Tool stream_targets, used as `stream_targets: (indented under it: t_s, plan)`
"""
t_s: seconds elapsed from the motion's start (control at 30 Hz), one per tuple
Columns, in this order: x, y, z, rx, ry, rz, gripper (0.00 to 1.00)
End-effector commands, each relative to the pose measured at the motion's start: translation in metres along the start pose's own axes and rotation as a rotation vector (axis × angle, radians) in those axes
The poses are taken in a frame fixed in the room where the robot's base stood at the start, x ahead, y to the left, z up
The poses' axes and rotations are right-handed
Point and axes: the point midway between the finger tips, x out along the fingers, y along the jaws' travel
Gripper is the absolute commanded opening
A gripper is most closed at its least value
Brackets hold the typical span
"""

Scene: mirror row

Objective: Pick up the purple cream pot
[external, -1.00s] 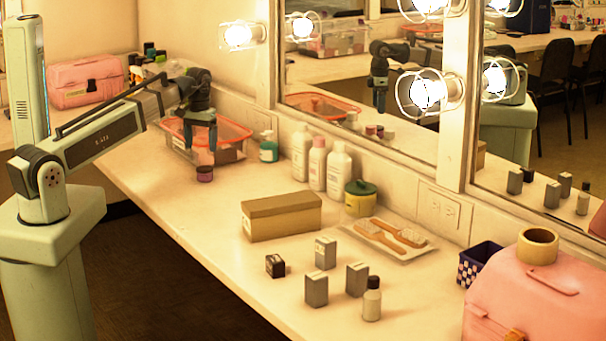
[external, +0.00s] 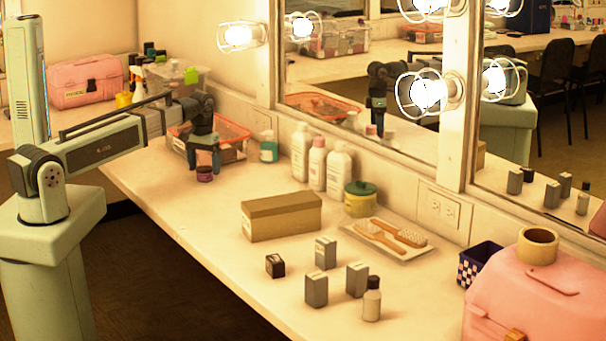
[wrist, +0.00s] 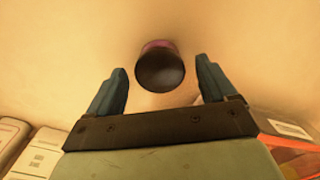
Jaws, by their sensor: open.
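The purple cream pot (external: 204,174) is a small squat pot with a dark lid, standing on the counter near the orange-rimmed bin. In the wrist view the pot (wrist: 160,68) shows from above, its dark lid between and slightly beyond the two fingertips, with a bit of purple side behind it. My gripper (external: 204,160) is open just above the pot, fingers pointing down. In the wrist view my gripper (wrist: 160,78) has a finger on each side of the pot, with a gap on both sides.
An orange-rimmed clear bin (external: 238,128) stands right behind the pot. A teal-labelled jar (external: 268,150) and white bottles (external: 317,164) stand to the right along the mirror wall. A tan box (external: 282,218) lies nearer the front. The counter left of the box is clear.

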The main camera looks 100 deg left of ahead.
Motion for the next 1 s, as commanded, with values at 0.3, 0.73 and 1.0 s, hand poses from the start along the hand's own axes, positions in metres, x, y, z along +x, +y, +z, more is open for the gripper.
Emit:
stream_targets:
  t_s: [0.3, 0.73, 1.0]
  plan:
    - [0.0085, -0.0001, 0.0003, 0.001, 0.0, 0.0, 0.84]
    - [0.0084, -0.0002, 0.0002, 0.001, 0.0, 0.0, 0.47]
    - [0.0083, -0.0002, 0.0003, 0.001, 0.0, 0.0, 0.26]
